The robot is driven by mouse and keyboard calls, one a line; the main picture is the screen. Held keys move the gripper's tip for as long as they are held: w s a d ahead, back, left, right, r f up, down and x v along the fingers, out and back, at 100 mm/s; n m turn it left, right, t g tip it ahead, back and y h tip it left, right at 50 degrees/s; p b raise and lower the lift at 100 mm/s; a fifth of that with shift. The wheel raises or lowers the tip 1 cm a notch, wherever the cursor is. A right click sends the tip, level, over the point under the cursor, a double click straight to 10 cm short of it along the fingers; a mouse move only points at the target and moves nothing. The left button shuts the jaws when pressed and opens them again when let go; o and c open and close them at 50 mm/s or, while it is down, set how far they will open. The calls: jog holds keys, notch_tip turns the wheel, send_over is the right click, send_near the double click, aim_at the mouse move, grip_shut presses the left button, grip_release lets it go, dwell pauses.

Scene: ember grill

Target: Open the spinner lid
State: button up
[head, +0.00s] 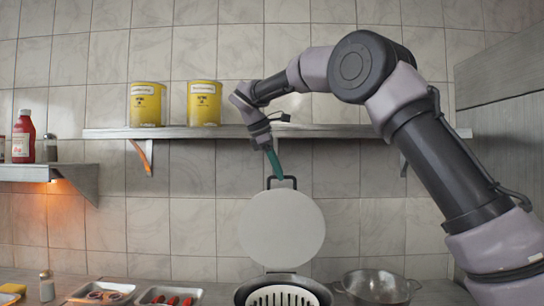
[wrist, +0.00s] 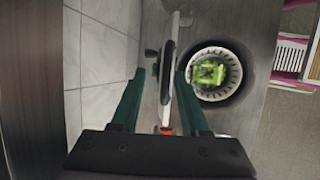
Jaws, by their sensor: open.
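The spinner lid (head: 283,232) is a round pale disc that stands upright, raised off the spinner, with a dark loop handle (head: 282,180) at its top. The spinner (head: 283,296) below is uncovered and shows its white slotted basket. In the wrist view the basket (wrist: 236,72) holds something green, and the lid (wrist: 170,72) appears edge-on. My gripper (head: 273,160) has green fingers and points down just above the handle. In the wrist view my gripper (wrist: 160,75) is open, with the lid's edge between its spread fingers. Contact with the handle cannot be told.
A metal bowl (head: 378,287) stands right of the spinner. Trays (head: 168,296) with food and a shaker (head: 46,287) are at the left. A wall shelf (head: 240,132) with two yellow cans (head: 147,105) runs behind my gripper. A red bottle (head: 23,138) stands on the lower left shelf.

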jog(key=v, duration=0.8)
jog(key=s+d+m+y, duration=0.2)
jog(key=s+d+m, duration=0.15)
jog(key=d, duration=0.75)
jog(key=s+d+m+y, duration=0.15)
jog(key=d+m, duration=0.25)
jog(key=d, duration=0.7)
jog(key=s+d+f+m+t+y, duration=0.1)
jog(key=s+d+f+m, duration=0.4)
jog(key=s, duration=0.5)
jog(key=s+d+f+m+t+y, duration=0.2)
jog(key=s+d+f+m, duration=0.3)
jog(key=s+f+m, duration=0.3)
jog(key=shift+s+f+m+t, duration=0.2)
jog(key=shift+s+m+t, duration=0.1)
jog(key=shift+s+m, duration=0.7)
jog(key=shift+s, duration=0.1)
